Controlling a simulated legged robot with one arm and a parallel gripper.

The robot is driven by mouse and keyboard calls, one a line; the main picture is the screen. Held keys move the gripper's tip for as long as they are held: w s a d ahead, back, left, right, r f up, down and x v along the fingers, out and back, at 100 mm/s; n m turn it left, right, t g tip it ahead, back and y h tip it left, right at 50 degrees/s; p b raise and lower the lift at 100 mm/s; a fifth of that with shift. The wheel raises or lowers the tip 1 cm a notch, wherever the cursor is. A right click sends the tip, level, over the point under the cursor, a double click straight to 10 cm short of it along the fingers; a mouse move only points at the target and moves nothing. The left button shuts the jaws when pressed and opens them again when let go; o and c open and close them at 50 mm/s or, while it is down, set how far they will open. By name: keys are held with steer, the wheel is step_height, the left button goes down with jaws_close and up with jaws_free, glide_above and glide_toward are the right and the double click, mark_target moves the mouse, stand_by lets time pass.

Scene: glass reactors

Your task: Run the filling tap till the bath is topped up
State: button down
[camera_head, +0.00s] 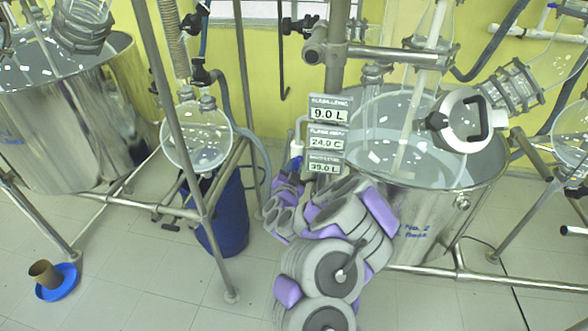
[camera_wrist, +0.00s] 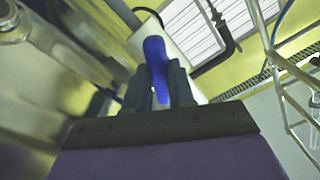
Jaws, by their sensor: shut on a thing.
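The steel bath (camera_head: 437,222) marked No. 2 stands at the right in the head view, with liquid and a glass vessel inside. Beside its left rim a white pipe (camera_head: 298,147) carries the tap, whose blue handle (camera_head: 296,164) is partly hidden by my arm. In the wrist view the blue handle (camera_wrist: 155,62) stands between the two dark fingers of my gripper (camera_wrist: 172,85), which is shut on it. Display plates by the rim read 9.0 L (camera_head: 330,114), 24.0 C (camera_head: 327,142) and 39.0 L (camera_head: 325,167); their small captions are hard to read.
A second steel bath (camera_head: 75,130) stands at the left. A round flask (camera_head: 196,140) hangs above a blue drum (camera_head: 222,215) within a metal frame. A brown cup (camera_head: 44,272) sits on a blue dish (camera_head: 62,285). The tiled floor at the front left is largely clear.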

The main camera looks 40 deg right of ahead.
steer(key=shift+m+b, duration=0.4)
steer(key=shift+b, duration=0.1)
steer(key=m+b, duration=0.3)
steer(key=shift+f, duration=0.15)
steer(key=m+b, duration=0.3)
steer(key=b, duration=0.1)
steer(key=shift+m, duration=0.3)
steer(key=shift+r+m+b, duration=0.2)
steer(key=shift+m+b, duration=0.3)
steer(key=shift+m, duration=0.7)
steer(key=shift+w+m, duration=0.1)
steer(key=shift+m, duration=1.1)
